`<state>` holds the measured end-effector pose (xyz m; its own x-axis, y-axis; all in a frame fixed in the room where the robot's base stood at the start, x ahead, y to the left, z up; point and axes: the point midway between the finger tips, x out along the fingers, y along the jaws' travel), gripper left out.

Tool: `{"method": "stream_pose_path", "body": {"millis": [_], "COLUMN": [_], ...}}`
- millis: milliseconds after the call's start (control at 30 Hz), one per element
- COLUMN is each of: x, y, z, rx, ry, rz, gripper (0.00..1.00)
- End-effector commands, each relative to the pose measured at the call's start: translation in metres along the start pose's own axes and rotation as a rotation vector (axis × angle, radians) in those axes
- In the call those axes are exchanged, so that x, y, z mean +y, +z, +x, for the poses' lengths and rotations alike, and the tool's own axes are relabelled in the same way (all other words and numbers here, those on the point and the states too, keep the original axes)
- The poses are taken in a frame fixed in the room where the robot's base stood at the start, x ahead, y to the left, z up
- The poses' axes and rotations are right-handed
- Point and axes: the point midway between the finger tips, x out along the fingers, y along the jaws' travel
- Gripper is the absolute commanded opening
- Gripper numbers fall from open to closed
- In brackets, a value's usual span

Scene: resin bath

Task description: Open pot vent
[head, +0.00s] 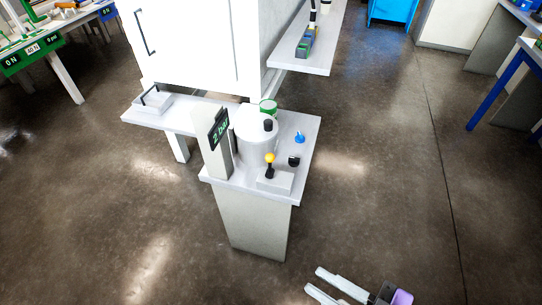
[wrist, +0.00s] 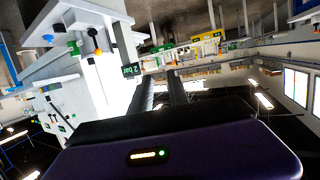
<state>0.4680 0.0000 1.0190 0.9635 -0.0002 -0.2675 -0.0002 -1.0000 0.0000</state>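A white pot (head: 256,145) with a black knob on its lid (head: 268,125) stands on a small pedestal table. A sign (head: 219,129) on a post at its left reads about 2 bar. Right of the pot are a blue knob (head: 299,138) and a black knob (head: 293,161). In front is a yellow-topped lever (head: 270,160) on a grey block. I cannot tell which of these is the vent. My gripper (head: 314,280) is low at the bottom of the head view, well apart from the table, its fingers apart and empty. The wrist view shows the sign (wrist: 130,69) beyond its fingers.
A tall white cabinet (head: 190,45) stands behind the pot. A side shelf (head: 308,62) with coloured blocks juts out at its right, and a lower shelf (head: 165,118) at its left. The floor (head: 390,170) right of the pedestal is clear.

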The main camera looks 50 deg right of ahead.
Motion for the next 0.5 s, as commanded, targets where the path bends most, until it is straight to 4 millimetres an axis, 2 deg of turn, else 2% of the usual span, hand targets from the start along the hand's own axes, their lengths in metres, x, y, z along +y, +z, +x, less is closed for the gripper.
{"method": "stream_pose_path", "body": {"millis": [33,100,267,500], "x": [0.0,0.001,0.0,-0.004], "y": [0.002,-0.001,-0.007,0.007], "z": [0.003,0.01,0.04,0.104], "rx": [0.007,0.03,0.114,0.183], "ry": [0.002,0.003,0.007,0.016], "rz": [0.001,0.001,-0.005,-0.16], "gripper": [0.09,0.0,0.0,0.0]}}
